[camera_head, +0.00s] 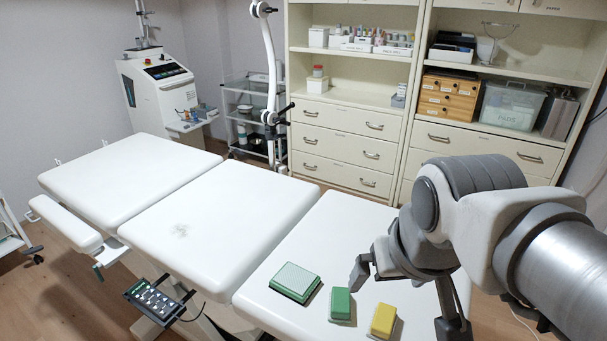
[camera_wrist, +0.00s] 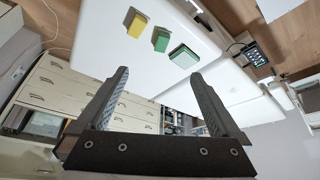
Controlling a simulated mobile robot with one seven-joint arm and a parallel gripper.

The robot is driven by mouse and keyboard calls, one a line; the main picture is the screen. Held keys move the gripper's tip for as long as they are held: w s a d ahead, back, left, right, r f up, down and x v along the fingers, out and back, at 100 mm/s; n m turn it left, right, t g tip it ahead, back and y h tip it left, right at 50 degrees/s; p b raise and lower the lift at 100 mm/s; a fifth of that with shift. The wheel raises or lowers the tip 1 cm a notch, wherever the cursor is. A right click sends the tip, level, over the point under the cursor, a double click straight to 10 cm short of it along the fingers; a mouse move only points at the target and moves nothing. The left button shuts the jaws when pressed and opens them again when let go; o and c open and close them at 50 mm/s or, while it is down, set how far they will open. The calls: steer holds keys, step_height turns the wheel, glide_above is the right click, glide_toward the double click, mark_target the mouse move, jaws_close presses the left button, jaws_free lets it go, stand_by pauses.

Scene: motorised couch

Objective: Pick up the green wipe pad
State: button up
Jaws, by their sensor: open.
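A green block with a pale base (camera_head: 341,304) stands on the white couch's near section (camera_head: 335,235), between two other pads. It also shows in the wrist view (camera_wrist: 161,39). To its left lies a wider green pad with a pale, whitish top (camera_head: 296,281), also seen in the wrist view (camera_wrist: 183,56). To its right is a yellow block with a pale base (camera_head: 383,320), seen too in the wrist view (camera_wrist: 137,25). I cannot tell for sure which green one is the wipe pad. My gripper (camera_head: 405,304) is open and empty, above the couch near the green and yellow blocks.
A hand control (camera_head: 153,299) hangs at the couch's near side. The middle section (camera_head: 205,225) is bare apart from a grey smudge. Shelving with drawers (camera_head: 345,140) stands behind, with a white machine (camera_head: 158,90) and a trolley at the back left.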

steer(key=w+f+g, duration=0.2)
steer(key=w, duration=0.4)
steer(key=m+g, duration=0.2)
steer(key=g, duration=0.1)
glide_above(341, 302)
step_height(341, 302, down, 16)
step_height(341, 302, down, 17)
steer(key=shift+f+b, duration=0.15)
steer(key=shift+b, duration=0.45)
steer(key=c, duration=1.4)
